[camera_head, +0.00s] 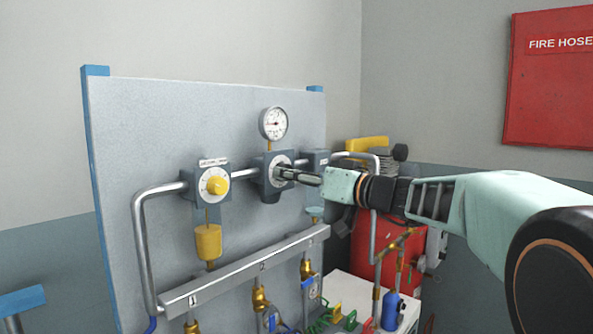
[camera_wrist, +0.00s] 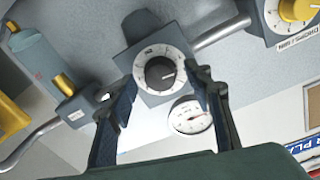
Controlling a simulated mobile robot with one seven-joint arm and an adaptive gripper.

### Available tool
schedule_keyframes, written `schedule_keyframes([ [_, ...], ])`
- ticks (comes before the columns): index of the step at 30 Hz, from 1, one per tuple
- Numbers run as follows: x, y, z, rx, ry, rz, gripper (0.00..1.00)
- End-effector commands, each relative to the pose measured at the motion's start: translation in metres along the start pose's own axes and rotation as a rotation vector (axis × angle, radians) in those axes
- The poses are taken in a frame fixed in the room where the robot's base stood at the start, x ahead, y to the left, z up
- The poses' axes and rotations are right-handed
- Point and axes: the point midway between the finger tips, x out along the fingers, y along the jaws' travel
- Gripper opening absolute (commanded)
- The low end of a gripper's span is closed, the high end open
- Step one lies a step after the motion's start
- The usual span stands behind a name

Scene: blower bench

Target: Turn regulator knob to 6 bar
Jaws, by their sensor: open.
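The regulator block (camera_head: 271,196) sits on the pipe in the middle of the grey panel. Its black knob (camera_wrist: 160,73) with a white dial ring (camera_wrist: 146,55) faces me in the wrist view; small dial figures are too blurred to read. My gripper (camera_head: 287,173) is at the regulator's face, and in the wrist view its fingers (camera_wrist: 162,80) are spread on either side of the knob with gaps. The knob is mostly hidden in the head view. A round white pressure gauge (camera_head: 273,123) stands above the regulator and also shows in the wrist view (camera_wrist: 191,117); its reading is not legible.
A yellow knob (camera_head: 217,185) on another unit is left of the regulator, above a yellow bowl (camera_head: 208,242). A manifold rail (camera_head: 245,270) with brass valves runs below. A red tank (camera_head: 385,265) stands behind my arm at right. A red fire hose box (camera_head: 550,80) hangs on the wall.

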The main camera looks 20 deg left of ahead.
Motion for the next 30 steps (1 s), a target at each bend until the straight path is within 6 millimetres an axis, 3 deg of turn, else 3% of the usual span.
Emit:
schedule_keyframes([
  [5,0.0117,-0.0003,0.0002,-0.001,-0.001,0.000,0.47],
  [13,0.0124,0.0001,0.0006,-0.001,-0.001,0.001,0.47],
  [24,0.0121,0.0001,0.0005,-0.001,-0.001,0.001,0.06],
  [30,0.0120,0.0001,0.0008,0.009,-0.001,0.001,0.05],
])
